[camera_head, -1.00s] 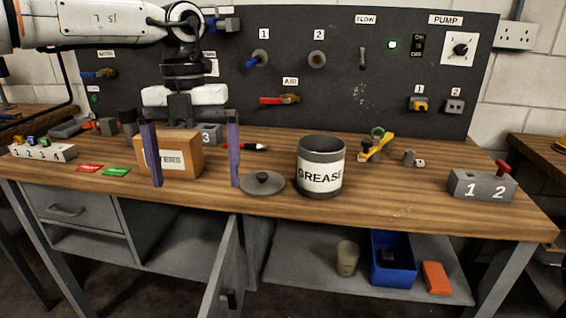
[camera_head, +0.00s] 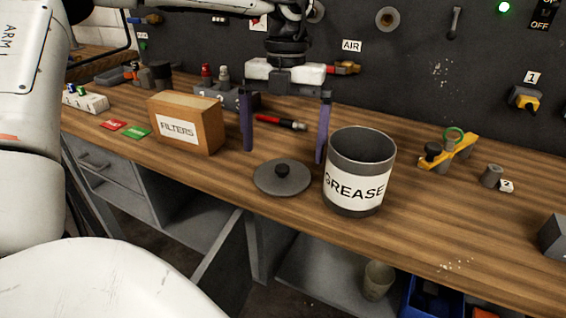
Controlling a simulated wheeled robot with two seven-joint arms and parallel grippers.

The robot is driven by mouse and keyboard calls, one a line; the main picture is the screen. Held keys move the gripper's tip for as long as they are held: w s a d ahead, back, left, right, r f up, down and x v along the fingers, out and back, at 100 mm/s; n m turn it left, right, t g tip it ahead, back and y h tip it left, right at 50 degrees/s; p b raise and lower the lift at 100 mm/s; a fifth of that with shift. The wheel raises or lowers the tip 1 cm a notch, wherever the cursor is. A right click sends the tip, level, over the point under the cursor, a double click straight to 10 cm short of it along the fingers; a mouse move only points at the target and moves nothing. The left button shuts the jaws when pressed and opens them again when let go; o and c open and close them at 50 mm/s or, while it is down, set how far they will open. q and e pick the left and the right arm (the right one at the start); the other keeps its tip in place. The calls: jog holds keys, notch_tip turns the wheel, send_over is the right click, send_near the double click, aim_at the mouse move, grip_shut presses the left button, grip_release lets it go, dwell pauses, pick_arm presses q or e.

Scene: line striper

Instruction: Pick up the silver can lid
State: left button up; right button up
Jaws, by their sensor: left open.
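The silver can lid (camera_head: 272,181), a grey disc with a dark round knob, lies flat on the wooden workbench, just left of the open grease can (camera_head: 358,188). My left gripper (camera_head: 285,156) is open and empty, pointing down with two purple fingers wide apart. In the picture its fingers stand behind and above the lid, and the right finger shows close beside the can. I cannot tell whether it touches the can. My right gripper is not in view.
A cardboard filters box (camera_head: 194,126) stands left of the left finger. A red and black marker-like tool (camera_head: 281,122) lies behind the fingers. A yellow tool (camera_head: 448,150) is right of the can. The bench front left of the lid is clear.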

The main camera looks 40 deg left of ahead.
aim_at(282, 167)
pick_arm(q)
jog(key=f, duration=0.3)
jog(key=shift+s+d+f, duration=0.3)
jog(key=shift+s+f, duration=0.1)
jog(key=shift+f, duration=0.35)
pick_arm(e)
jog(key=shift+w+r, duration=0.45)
pick_arm(q)
jog(key=shift+c, duration=0.3)
jog(key=c, duration=0.8)
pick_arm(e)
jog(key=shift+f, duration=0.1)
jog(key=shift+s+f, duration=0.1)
pick_arm(q)
jog(key=shift+r, duration=0.15)
